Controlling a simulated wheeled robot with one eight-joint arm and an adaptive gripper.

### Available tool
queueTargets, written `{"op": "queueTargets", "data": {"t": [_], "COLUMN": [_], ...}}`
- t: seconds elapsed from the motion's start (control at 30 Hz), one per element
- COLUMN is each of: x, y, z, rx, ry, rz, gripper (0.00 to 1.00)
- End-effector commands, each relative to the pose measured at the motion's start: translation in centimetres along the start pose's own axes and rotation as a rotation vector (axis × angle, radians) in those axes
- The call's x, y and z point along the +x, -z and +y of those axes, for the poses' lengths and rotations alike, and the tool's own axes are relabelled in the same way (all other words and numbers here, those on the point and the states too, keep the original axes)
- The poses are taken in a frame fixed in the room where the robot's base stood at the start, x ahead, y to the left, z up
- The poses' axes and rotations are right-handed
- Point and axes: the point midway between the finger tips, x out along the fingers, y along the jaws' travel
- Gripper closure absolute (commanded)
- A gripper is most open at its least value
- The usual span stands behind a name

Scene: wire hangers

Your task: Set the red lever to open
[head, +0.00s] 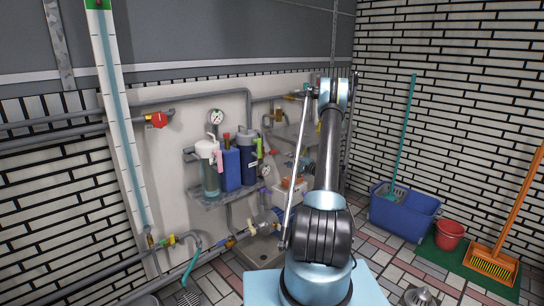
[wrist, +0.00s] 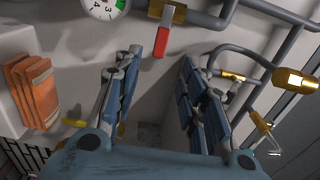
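The red lever (wrist: 163,41) hangs down from a brass valve body on a grey pipe, at the top middle of the wrist view. My gripper (wrist: 160,68) is open, with its two blue-padded fingers spread apart. The lever's lower end shows beyond the fingertips, in line with the gap between them. Nothing is held; I cannot tell whether the fingers touch the lever. In the head view my arm covers this part of the wall, and the fingers cannot be made out. A red valve handle (head: 158,119) on the left pipe is a separate one.
A pressure gauge (wrist: 103,6) is close left of the lever. A blue tub (head: 405,213) and red bucket (head: 449,235) stand at right.

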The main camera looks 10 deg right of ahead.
Motion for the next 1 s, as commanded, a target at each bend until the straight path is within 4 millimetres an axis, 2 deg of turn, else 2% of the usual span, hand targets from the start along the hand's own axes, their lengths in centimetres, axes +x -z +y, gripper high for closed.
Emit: {"op": "queueTargets", "data": {"t": [0.1, 0.6, 0.8, 1.0], "x": [2.2, 10.9, 13.3, 14.3], "y": [-0.1, -0.1, -0.1, 0.0], "z": [0.0, 0.0, 0.0, 0.0], "rx": [0.0, 0.0, -0.001, -0.001], "ry": [0.0, -0.001, -0.001, -0.001], "rz": [-0.002, -0.002, -0.001, 0.0], "gripper": [0.62, 0.62, 0.62, 0.62]}}
